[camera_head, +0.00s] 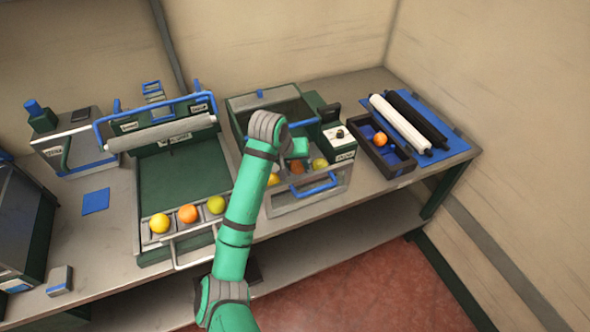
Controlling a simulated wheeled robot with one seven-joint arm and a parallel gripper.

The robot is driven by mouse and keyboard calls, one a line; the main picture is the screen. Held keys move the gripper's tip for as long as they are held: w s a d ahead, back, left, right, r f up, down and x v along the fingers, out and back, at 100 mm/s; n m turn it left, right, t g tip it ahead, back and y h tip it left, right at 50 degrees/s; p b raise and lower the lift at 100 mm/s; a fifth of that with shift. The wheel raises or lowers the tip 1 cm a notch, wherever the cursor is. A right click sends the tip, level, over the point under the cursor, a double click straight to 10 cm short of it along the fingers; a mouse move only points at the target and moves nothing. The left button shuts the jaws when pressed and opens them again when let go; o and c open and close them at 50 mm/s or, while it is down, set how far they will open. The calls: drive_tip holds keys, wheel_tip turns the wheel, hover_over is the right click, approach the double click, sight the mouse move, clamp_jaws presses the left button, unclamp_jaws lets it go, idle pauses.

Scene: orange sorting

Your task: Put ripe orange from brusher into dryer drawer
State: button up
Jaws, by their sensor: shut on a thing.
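A green machine with a clear-fronted drawer (309,199) and blue handle stands mid-bench; I take it for the dryer. My gripper (298,160) is over this drawer, its fingers small and partly hidden. It appears shut on an orange fruit (298,168) directly below it.
A dark divided box (400,168) at the right holds an orange fruit (380,139). A white roller (400,122) and a black roller (416,117) lie on a blue mat (455,143). A blue square (95,201) lies on the bench at left. My arm crosses the bench middle.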

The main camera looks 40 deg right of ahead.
drive_tip(key=shift+f, duration=1.3)
drive_tip(key=shift+f, duration=0.1)
drive_tip(key=o, duration=0.9)
drive_tip(key=v, duration=1.2)
